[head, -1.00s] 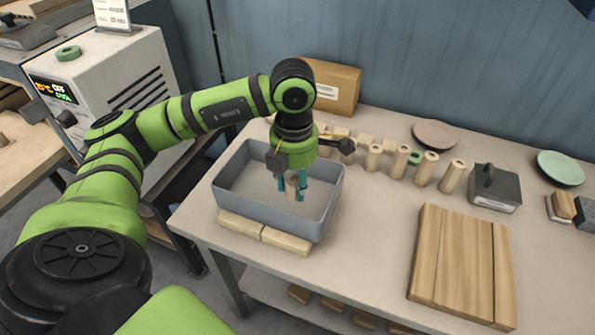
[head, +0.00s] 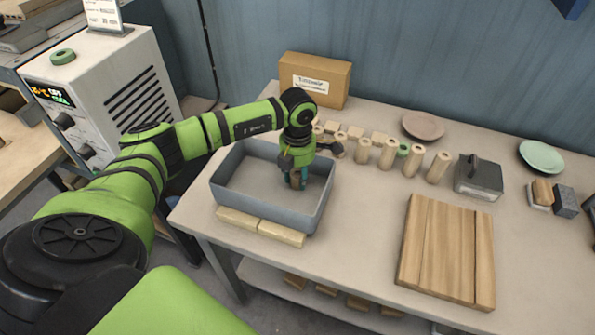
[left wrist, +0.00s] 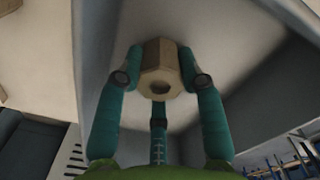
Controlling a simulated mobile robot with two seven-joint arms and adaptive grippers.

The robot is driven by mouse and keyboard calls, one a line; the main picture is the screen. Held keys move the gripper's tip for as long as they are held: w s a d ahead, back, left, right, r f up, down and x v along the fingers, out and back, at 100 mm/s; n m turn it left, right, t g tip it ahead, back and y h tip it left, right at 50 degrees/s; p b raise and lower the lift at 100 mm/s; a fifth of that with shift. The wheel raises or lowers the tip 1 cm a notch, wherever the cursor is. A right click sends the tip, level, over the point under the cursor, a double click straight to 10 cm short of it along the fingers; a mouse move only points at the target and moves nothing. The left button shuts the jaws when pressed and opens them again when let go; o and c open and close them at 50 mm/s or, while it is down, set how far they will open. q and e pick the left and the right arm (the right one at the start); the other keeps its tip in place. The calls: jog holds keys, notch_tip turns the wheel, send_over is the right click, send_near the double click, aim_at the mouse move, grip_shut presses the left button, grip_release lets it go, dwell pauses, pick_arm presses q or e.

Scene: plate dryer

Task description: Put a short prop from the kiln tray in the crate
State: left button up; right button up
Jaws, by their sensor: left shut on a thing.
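My left gripper (head: 297,182) is shut on a short wooden prop (left wrist: 158,72), pale, many-sided, with a round hole in its end. The prop sits between the teal fingertips in the left wrist view. In the head view the fingers reach down inside the blue-grey crate (head: 262,213), towards its right side. The prop is mostly hidden there by the fingers, and I cannot tell whether it touches the crate floor. More wooden props, such as this taller one (head: 388,154), stand in a row behind the crate, partly hidden by my gripper. My right gripper is out of view.
Two pale blocks (head: 281,233) lie along the crate's front. A cardboard box (head: 314,79) stands behind. A slatted wooden board (head: 447,250), a dark handled block (head: 479,177), a pinkish plate (head: 423,125) and a green plate (head: 541,156) are to the right. Bare table lies between crate and board.

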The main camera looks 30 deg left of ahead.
aim_at(298, 173)
pick_arm(q)
jog(key=shift+f, duration=0.15)
jog(key=o, duration=0.9)
jog(key=shift+r, duration=0.35)
notch_tip(298, 173, up, 10)
jog(key=b, duration=0.2)
jog(key=shift+r+b, duration=0.2)
jog(key=shift+b, duration=0.15)
jog(key=shift+r, duration=0.65)
jog(key=shift+d, duration=0.15)
